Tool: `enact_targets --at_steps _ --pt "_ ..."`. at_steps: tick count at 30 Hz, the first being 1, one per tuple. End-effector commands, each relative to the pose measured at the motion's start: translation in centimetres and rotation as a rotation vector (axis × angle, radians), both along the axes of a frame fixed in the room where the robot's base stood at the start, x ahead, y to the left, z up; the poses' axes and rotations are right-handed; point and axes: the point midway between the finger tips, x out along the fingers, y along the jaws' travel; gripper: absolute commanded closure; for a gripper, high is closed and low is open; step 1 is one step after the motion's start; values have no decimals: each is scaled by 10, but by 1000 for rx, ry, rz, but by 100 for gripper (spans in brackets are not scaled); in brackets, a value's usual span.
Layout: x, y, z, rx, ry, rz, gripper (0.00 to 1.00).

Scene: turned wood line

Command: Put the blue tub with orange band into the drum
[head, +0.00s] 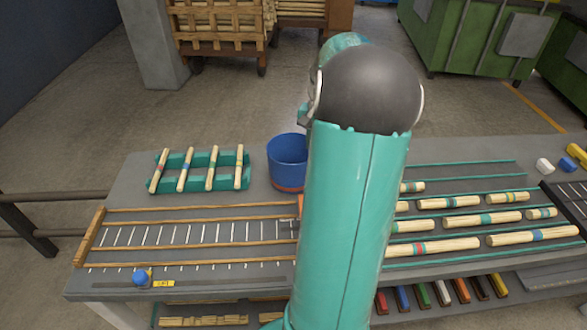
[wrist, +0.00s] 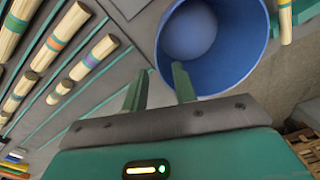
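The blue tub with orange band (head: 287,150) stands upright on the grey bench, just left of my arm in the head view. Its orange band shows low on its side. In the wrist view the blue tub (wrist: 245,72) is seen from above, and its inside looks empty. My gripper (wrist: 160,70) is open, with its two teal fingers apart at the near rim. One finger appears over the tub's opening and the other outside its wall; contact cannot be told. My arm hides the gripper in the head view. I cannot make out a drum in either view.
A teal rack (head: 205,170) with several banded wooden rods stands left of the tub. A wood-railed tray (head: 185,235) lies in front. Several banded rods (head: 460,220) lie in lanes to the right. A blue knob (head: 141,278) sits at the front left edge.

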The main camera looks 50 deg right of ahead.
Motion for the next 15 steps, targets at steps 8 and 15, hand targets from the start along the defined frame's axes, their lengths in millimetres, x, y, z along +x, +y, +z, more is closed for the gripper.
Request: enact_targets --at_steps 8,15 --pt "0 0 -27 1 1 -1 72" --pt "0 1 -62 2 1 -5 72"
